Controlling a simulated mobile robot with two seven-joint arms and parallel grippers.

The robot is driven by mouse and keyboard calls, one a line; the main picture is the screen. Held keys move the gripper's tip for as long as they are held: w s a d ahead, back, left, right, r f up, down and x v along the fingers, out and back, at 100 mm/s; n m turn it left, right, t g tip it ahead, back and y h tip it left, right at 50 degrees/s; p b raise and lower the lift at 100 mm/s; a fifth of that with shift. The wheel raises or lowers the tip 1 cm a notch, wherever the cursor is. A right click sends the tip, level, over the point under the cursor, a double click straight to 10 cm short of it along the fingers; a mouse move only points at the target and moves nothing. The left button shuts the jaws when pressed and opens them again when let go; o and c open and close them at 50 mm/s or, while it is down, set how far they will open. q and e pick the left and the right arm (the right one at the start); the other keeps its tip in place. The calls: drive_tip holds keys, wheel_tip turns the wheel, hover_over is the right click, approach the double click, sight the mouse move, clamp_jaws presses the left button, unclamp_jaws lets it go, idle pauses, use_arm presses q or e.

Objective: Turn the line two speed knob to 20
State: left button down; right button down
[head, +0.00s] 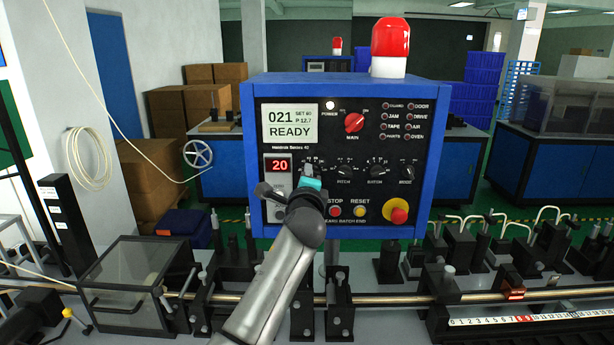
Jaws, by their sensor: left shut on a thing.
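The control panel (430,120), a blue-framed box with a black face, stands ahead of me. Its small red display (278,165) reads 20. The speed knob (307,169) is just right of this display, in a row with the PITCH, BATCH and MODE knobs. My left gripper (309,180), with teal at its fingertips, reaches up from below and is shut on the speed knob, hiding most of it and its pointer. My right gripper is not in view.
The PITCH knob (344,171) is close to the right of my gripper. The STOP button (335,211), RESET button (358,211) and red emergency button (397,211) lie below. A metal rail (390,299) with black fixtures runs across the front.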

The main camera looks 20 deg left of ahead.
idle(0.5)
use_arm(q)
drive_tip(key=c, duration=0.9)
unclamp_jaws()
drive_tip(key=b+v, duration=0.1)
drive_tip(key=v, duration=1.4)
drive_tip(key=shift+s+r, duration=0.1)
drive_tip(key=shift+s, duration=0.05)
